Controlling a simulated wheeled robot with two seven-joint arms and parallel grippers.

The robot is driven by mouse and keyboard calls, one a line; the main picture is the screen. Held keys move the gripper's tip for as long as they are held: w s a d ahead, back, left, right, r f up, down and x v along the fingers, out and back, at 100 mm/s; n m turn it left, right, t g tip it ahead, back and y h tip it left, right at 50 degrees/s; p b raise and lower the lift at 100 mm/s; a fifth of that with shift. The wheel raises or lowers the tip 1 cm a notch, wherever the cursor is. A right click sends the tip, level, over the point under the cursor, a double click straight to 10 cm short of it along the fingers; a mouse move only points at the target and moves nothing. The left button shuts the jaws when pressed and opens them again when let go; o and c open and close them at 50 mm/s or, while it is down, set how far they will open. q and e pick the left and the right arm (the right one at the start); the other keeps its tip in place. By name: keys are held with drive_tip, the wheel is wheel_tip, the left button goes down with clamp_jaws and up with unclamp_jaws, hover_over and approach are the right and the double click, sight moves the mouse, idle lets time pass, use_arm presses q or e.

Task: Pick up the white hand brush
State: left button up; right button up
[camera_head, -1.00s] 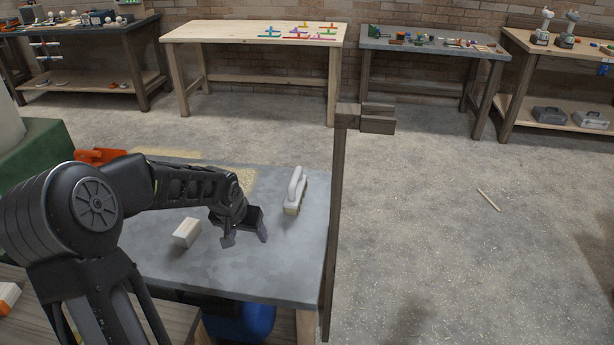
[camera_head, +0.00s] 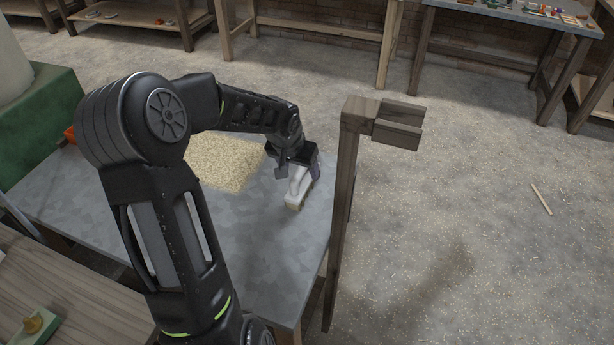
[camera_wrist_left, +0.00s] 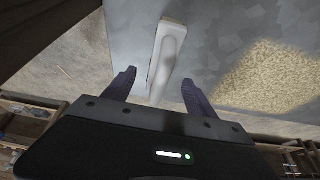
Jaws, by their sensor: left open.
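The white hand brush (camera_head: 297,190) lies on the grey tabletop (camera_head: 270,245) near its right edge, its far end hidden behind my gripper. My left gripper (camera_head: 297,172) is open over the far part of the brush. In the left wrist view the brush (camera_wrist_left: 167,55) runs between the two spread fingers of the gripper (camera_wrist_left: 160,88). The fingers stand on either side of it with gaps visible. Whether the fingertips are down at the brush's height is hard to tell. My right gripper does not show.
A wooden post (camera_head: 345,200) with a forked top stands just right of the table edge. A patch of pale shavings (camera_head: 225,160) lies on the table left of my gripper. A stick (camera_head: 541,199) lies on the open floor. Workbenches line the back.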

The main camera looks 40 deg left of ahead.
sight(303, 179)
use_arm(q)
drive_tip(key=shift+x, duration=1.35)
drive_tip(key=shift+p+x, duration=0.55)
drive_tip(key=shift+x, duration=2.1)
drive_tip(key=shift+s+a, duration=0.1)
clamp_jaws()
drive_tip(key=shift+r, duration=0.15)
wheel_tip(303, 179, up, 10)
drive_tip(key=shift+f+b, duration=0.1)
drive_tip(key=shift+b, duration=0.3)
